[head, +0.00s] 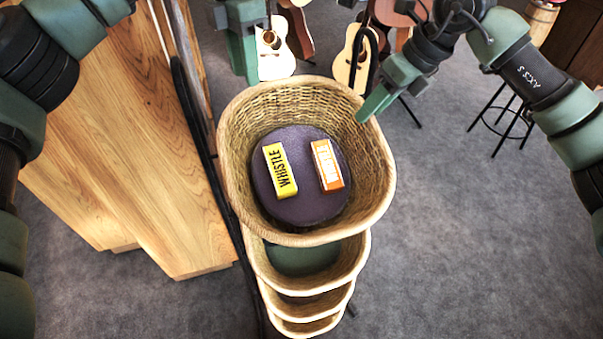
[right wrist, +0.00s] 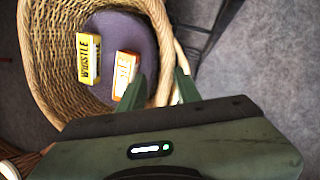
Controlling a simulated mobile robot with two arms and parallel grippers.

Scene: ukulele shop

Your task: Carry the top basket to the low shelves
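The top basket (head: 382,165) is oval woven wicker, uppermost in a stack. Inside, on a dark purple round base (head: 310,203), lie a yellow WHISTLE box (head: 280,170) and an orange-and-white box (head: 327,165). My right gripper (head: 372,105) is at the basket's upper right rim. In the right wrist view its fingers (right wrist: 162,88) stand apart on either side of the rim (right wrist: 161,50), one inside and one outside, with a small gap showing. My left gripper (head: 247,78) is by the far left rim; its finger opening is hidden. The low shelves are not identifiable.
Several lower baskets (head: 305,300) stand below the top one, one with a green base. A wooden counter (head: 125,160) is close on the left. Guitars (head: 275,50) hang behind, and a black stool (head: 505,120) stands right.

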